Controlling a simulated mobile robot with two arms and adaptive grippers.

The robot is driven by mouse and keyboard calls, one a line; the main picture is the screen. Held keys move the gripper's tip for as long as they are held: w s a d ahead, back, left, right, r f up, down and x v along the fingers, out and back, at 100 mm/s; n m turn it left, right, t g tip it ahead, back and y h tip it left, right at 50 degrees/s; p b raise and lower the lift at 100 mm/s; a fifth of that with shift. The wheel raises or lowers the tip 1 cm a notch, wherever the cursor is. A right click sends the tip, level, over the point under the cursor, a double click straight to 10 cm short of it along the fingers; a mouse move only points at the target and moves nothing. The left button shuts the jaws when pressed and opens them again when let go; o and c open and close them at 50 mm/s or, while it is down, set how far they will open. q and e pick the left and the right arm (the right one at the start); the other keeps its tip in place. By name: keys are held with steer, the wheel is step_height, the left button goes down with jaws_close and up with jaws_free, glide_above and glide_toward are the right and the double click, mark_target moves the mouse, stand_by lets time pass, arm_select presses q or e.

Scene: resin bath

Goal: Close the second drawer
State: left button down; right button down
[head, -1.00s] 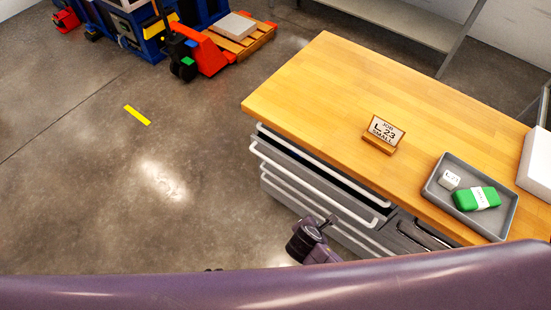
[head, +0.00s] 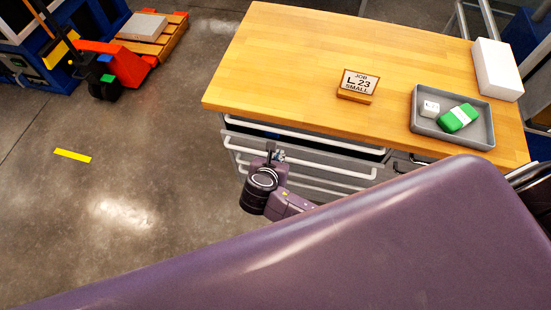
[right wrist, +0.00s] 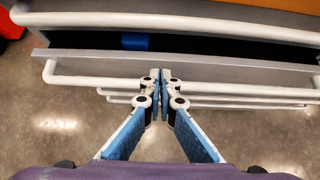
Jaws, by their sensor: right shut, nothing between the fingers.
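The second drawer (head: 330,160) stands pulled out under the wooden workbench (head: 290,60), with a long white bar handle (head: 335,172). In the right wrist view the drawer's grey front edge (right wrist: 230,62) and handle (right wrist: 80,80) cross the picture; a dark gap above shows a blue thing (right wrist: 135,41) inside. My right gripper (head: 276,152) is shut and empty. In the right wrist view its fingertips (right wrist: 161,76) are together in front of the drawer front at the handle; I cannot tell whether they touch. My left gripper is not in view.
The top drawer's handle (right wrist: 180,27) is above the gap, and more handles lie below. The floor at left is clear near the drawers.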

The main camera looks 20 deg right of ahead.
mark_target(283, 144)
steer(key=shift+x, duration=1.7)
steer(key=shift+w+d+r+p, duration=0.25)
steer(key=shift+w+d+p, duration=0.4)
steer(key=shift+w, duration=0.15)
steer(key=shift+w+d+f, duration=0.1)
steer(key=shift+w+d, duration=0.05)
steer(key=shift+w, duration=0.15)
steer(key=shift+f, duration=0.15)
